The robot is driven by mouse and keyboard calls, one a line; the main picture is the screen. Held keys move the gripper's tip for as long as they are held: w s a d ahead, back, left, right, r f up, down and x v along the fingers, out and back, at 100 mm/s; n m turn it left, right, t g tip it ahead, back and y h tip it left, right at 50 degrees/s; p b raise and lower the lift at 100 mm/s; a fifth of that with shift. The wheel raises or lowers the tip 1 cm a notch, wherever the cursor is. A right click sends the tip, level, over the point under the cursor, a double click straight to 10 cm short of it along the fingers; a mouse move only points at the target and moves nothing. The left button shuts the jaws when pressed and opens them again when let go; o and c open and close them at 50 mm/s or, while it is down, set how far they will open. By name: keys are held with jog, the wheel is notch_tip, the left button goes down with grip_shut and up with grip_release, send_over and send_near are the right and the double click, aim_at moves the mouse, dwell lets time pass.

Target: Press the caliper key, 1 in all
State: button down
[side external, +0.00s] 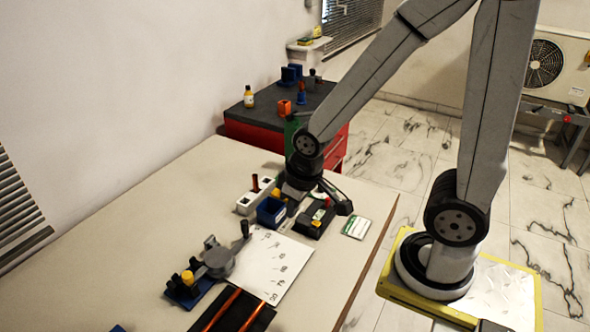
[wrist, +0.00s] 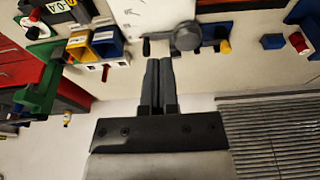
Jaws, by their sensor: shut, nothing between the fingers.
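My gripper (wrist: 160,62) is shut and empty in the wrist view, its two dark fingers together and pointing at the bench. A dark box (side external: 314,220) with a green and white face and small red and yellow parts sits on the bench under my wrist in the side view. In the wrist view, a dark unit (wrist: 82,10) with a readout like "0.4" is at the upper left, cut by the frame edge, away from the fingers. I cannot tell the caliper key clearly.
A blue bin (side external: 270,213) stands beside the box; a yellow bin (wrist: 78,45) shows in the wrist view. A grey round gauge (side external: 218,263) stands near a white printed sheet (side external: 275,262). A green stand (wrist: 40,90) is at the left. The bench's left part is clear.

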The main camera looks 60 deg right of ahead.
dwell(0.3)
jog(key=n+t+y, duration=0.2)
jog(key=n+t, duration=0.4)
jog(key=n, duration=0.5)
send_over(319, 223)
notch_tip(319, 223, down, 8)
jog(key=shift+f, duration=0.2)
jog(key=shift+f, duration=0.15)
jog(key=shift+f, duration=4.25)
